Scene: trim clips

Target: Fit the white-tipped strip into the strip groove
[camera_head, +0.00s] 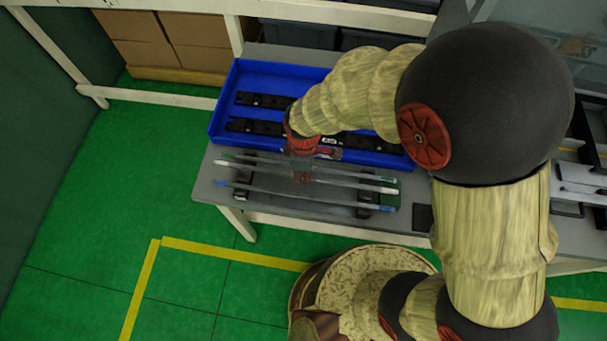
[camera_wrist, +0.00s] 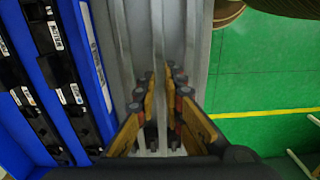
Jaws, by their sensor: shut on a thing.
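Three long thin grey strips lie side by side at the table's front edge in the head view. The middle one, the white-tipped strip (camera_head: 345,183), has a pale right end. The strip behind it (camera_head: 365,177) has green ends and the front strip (camera_head: 260,190) has blue ends. My gripper (camera_head: 302,175) reaches down over their middle. In the wrist view my gripper (camera_wrist: 160,78) has its fingers on both sides of the middle strip (camera_wrist: 158,40), closed on it. The strip's tips are outside the wrist view. I cannot make out the strip groove for certain.
A blue tray (camera_head: 218,125) with several black trim parts (camera_head: 262,101) stands just behind the strips. Dark supports (camera_head: 244,177) sit under the strips. The grey table (camera_head: 205,190) has bare room at its left end. My arm hides much of the right side.

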